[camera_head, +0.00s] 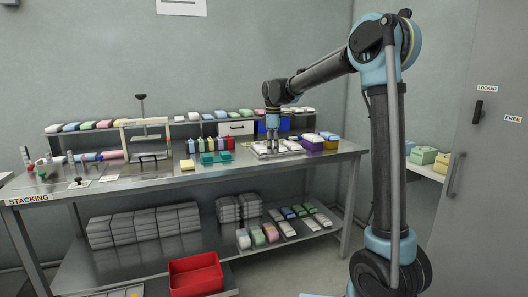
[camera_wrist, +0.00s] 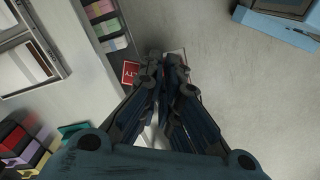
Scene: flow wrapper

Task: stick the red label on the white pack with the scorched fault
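My gripper (camera_wrist: 165,65) points down, its fingertips close together. In the wrist view a red label (camera_wrist: 130,73) with white lettering shows at the fingertips, partly covered by them; it appears to be held there. In the head view my gripper (camera_head: 273,142) appears in line with a tray of white packs (camera_head: 284,147) at the right of the bench. I cannot make out a scorched mark on any pack; the packs are small and partly hidden behind the gripper.
A red crate (camera_head: 196,275) is low in front. A packed shelf runs behind.

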